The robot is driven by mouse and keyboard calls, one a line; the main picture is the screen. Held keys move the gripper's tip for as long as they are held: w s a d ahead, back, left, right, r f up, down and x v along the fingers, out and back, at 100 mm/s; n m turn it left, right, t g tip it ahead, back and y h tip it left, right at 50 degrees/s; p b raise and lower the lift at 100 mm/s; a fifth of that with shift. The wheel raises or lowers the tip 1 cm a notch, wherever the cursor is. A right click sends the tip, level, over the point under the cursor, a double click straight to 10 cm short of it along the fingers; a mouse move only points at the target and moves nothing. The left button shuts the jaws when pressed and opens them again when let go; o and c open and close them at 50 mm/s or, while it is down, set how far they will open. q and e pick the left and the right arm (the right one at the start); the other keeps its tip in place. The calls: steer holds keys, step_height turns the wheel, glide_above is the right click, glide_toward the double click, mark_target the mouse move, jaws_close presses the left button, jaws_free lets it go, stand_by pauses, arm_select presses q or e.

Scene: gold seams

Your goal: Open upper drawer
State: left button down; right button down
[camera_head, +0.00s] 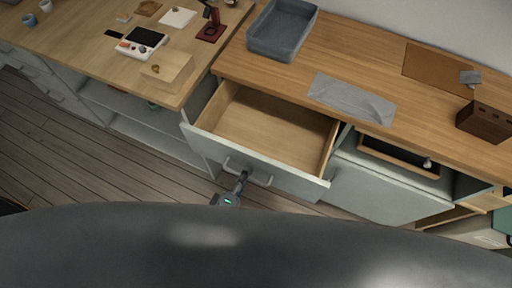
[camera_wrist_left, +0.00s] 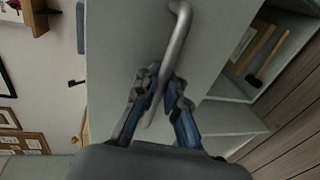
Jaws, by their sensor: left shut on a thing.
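The upper drawer (camera_head: 262,128) is pulled out from the wooden-topped cabinet, and its bare wooden inside shows. Its pale grey-green front carries a metal bar handle (camera_head: 262,179). My left gripper (camera_head: 243,178) is at this handle, below the drawer front. In the left wrist view my left gripper (camera_wrist_left: 160,95) has its two fingers closed around one end of the bar handle (camera_wrist_left: 177,45), against the drawer front (camera_wrist_left: 130,40). My right gripper does not show in either view.
The counter holds a grey-blue bin (camera_head: 282,30), a grey cloth-like sheet (camera_head: 350,98) and a dark brown block (camera_head: 486,120). A second table (camera_head: 80,50) with small items adjoins on the left. Right of the drawer is another compartment (camera_head: 395,160). Wooden floor (camera_head: 100,165) shows at the lower left.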

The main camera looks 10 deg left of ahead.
arm_select(q)
steer(key=v, duration=0.4)
steer(key=shift+s+a+f+p, duration=0.15)
steer(key=shift+s+f+p, duration=0.1)
steer(key=shift+p, duration=0.1)
steer(key=c, duration=1.7)
jaws_free()
steer(key=v, duration=1.2)
steer(key=shift+f, duration=0.15)
steer(key=shift+f, duration=0.1)
